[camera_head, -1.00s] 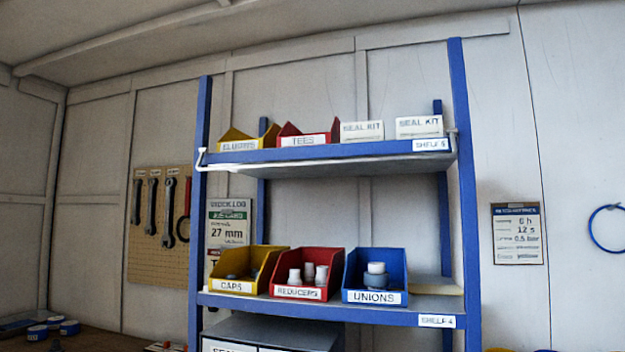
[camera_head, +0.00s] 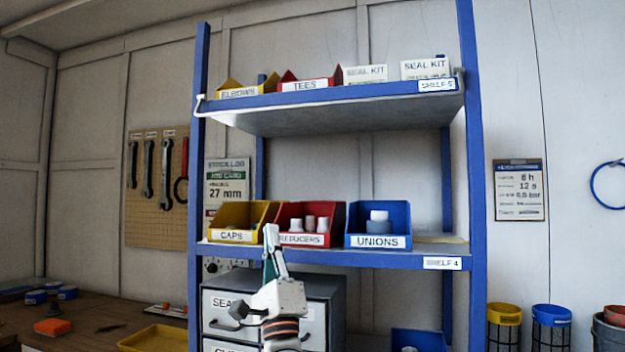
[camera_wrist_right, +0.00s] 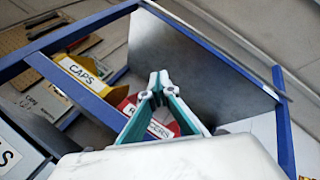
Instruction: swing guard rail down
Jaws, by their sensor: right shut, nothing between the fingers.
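The guard rail (camera_head: 199,105) appears as a thin white bar whose bent end shows at the left end of the front edge of shelf 5 (camera_head: 330,97). The rest of it is hard to separate from the shelf's edge. My right gripper (camera_head: 270,232) points up in front of shelf 4, before the red REDUCERS bin, well below the upper shelf and apart from the rail. In the right wrist view its fingertips (camera_wrist_right: 158,78) meet with nothing between them, and shelf 5's grey underside (camera_wrist_right: 195,75) lies beyond. My left gripper is not in view.
Shelf 4 (camera_head: 440,263) holds a yellow CAPS bin (camera_head: 230,217), a red REDUCERS bin (camera_head: 325,240) and a blue UNIONS bin (camera_head: 395,220). A drawer cabinet (camera_head: 325,300) stands below. Blue uprights (camera_head: 470,180) flank the shelves. The space between the shelves is open.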

